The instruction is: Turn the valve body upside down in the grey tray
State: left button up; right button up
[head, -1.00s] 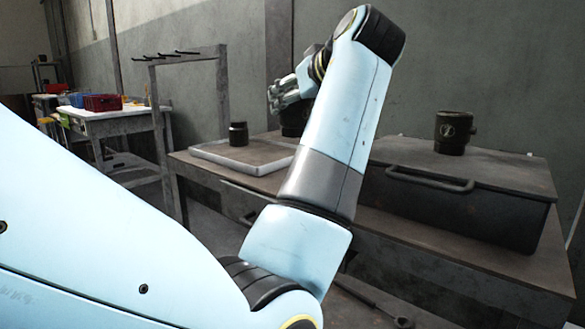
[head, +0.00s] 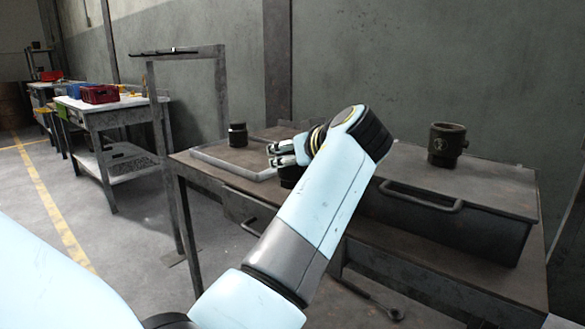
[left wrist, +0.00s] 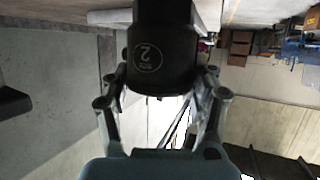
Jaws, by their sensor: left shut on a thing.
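My left gripper (head: 283,153) is shut on a dark cylindrical body, which I take to be the valve body (head: 290,178). The forearm hides much of it in the head view. In the left wrist view, this valve body (left wrist: 160,50) fills the space between the fingers and carries a circled "2". The shallow grey tray (head: 205,160) lies on the workbench, left of the held body. I cannot tell whether the held body is over the tray or touching anything. A small black stepped cylinder (head: 237,135) stands at the tray's back. My right gripper is not shown.
Another dark body with a side stub (head: 446,146) stands on a dark lidded chest (head: 470,190) at right. A grey metal frame (head: 186,56) rises left of the workbench. A side table (head: 105,104) holds a red bin (head: 100,94). The aisle floor at left is clear.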

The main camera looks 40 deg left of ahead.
pick_arm(q)
notch_tip(320, 180, down, 2)
jog(key=shift+f, duration=0.15)
jog(key=shift+f+b, duration=0.2)
jog(key=shift+b, duration=0.1)
jog(key=o, duration=1.6)
jog(key=shift+o, duration=0.2)
jog(key=shift+r, duration=0.1)
